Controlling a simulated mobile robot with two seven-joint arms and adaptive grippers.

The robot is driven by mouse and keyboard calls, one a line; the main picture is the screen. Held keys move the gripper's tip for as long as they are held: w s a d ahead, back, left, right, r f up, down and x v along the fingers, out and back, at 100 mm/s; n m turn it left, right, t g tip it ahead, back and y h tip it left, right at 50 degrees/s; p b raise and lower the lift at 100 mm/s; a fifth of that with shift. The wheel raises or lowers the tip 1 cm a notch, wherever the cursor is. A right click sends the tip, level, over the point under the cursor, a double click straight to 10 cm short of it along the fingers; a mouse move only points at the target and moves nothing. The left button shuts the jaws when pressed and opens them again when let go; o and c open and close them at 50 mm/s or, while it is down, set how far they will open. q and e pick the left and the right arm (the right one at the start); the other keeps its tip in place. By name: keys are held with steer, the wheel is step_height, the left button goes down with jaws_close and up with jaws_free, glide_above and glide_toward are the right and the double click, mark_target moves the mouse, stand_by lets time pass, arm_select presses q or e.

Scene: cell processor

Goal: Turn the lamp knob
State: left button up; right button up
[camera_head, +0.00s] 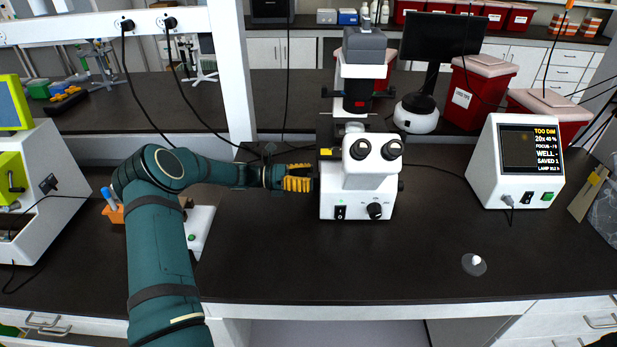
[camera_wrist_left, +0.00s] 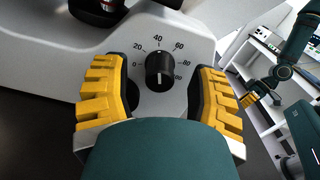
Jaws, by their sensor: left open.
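The white microscope (camera_head: 345,200) stands on the dark bench. The black lamp knob (camera_wrist_left: 160,71) is on its side, with a printed scale around it. Its white mark points up, at about 40. My left gripper (camera_head: 299,183) is at the left side of the microscope base. In the left wrist view its yellow fingers (camera_wrist_left: 155,75) are open, one on each side of the knob with gaps between. The knob's side face is hidden in the head view. The monitor (camera_head: 530,150) reads "TOO DIM", "20x 40%". Another arm's gripper (camera_wrist_left: 262,95) shows small.
A second black knob (camera_head: 375,211) and a switch (camera_head: 340,213) are on the microscope's front. A small clear disc (camera_head: 474,264) lies on the bench at right. Red bins (camera_head: 485,88) stand behind. The bench front centre is clear.

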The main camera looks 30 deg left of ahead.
arm_select(q)
steer(key=shift+d, duration=0.1)
steer(key=shift+c, duration=0.4)
jaws_close()
steer(key=shift+m, duration=0.3)
arm_select(e)
steer(key=shift+f, duration=0.15)
arm_select(q)
steer(key=m+b, duration=0.3)
steer(key=m, duration=0.3)
steer(key=shift+b, duration=0.35)
steer(key=m+b, duration=0.3)
steer(key=m, duration=0.2)
steer(key=shift+f+m+b, duration=0.15)
steer(key=shift+m+b, duration=0.15)
steer(key=shift+m, duration=0.1)
steer(key=shift+m+b, duration=2.1)
steer(key=shift+m, duration=0.7)
arm_select(e)
step_height(320, 180, down, 11)
steer(key=s, duration=0.1)
steer(key=shift+s+a, duration=0.15)
steer(key=shift+s, duration=0.05)
steer(key=shift+f, duration=0.15)
